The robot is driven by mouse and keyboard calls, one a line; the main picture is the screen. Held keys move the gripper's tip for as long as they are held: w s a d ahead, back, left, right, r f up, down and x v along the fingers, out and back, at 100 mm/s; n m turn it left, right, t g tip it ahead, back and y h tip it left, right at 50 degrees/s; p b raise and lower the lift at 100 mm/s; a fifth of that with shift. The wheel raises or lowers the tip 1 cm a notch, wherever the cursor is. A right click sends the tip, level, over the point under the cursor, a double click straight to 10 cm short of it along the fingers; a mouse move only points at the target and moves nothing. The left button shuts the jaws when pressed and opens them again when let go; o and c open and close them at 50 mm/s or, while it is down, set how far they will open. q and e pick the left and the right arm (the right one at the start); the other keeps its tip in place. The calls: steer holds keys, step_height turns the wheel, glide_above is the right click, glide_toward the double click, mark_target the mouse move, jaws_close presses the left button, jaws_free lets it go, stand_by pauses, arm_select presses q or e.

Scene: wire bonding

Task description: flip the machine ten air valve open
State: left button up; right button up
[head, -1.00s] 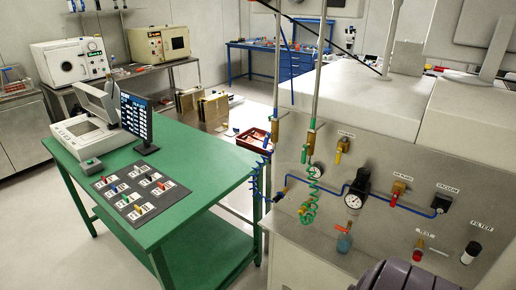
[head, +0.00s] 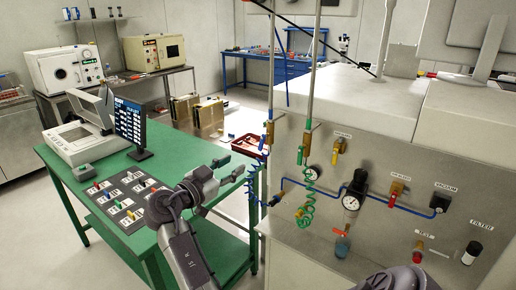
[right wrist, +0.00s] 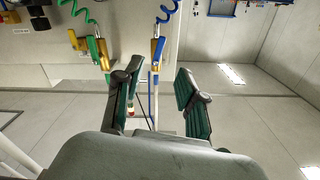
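No readable label tells me which valve is machine ten's air valve. A blue-handled valve (head: 269,133) hangs on the left pipe, with a blue coiled hose below; it shows in the right wrist view (right wrist: 157,50). A green-handled valve (head: 304,145) with a green coil hangs beside it, also in the wrist view (right wrist: 99,52). A yellow-handled valve (head: 339,147) and a red-handled valve (head: 396,190) are on the steel panel. My right gripper (head: 237,166) is open and empty, left of the blue coil and apart from the valves; its fingers (right wrist: 158,76) show spread. My left gripper is out of view.
A green table (head: 133,208) with a monitor (head: 130,122) and a dark board of coloured switches (head: 125,198) stands at left. The steel panel (head: 300,225) carries a regulator (head: 357,183), a gauge and blue tubing.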

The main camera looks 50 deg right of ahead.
mark_target(260, 147)
steer(key=d+p, duration=0.1)
steer(key=d, duration=0.2)
steer(key=d+p, duration=0.2)
steer(key=d, duration=0.2)
steer(key=w+d+p, duration=0.1)
steer(key=d, duration=0.3)
steer(key=shift+d+p, duration=0.1)
steer(key=shift+p, duration=0.2)
steer(key=shift+d, duration=0.55)
jaws_close()
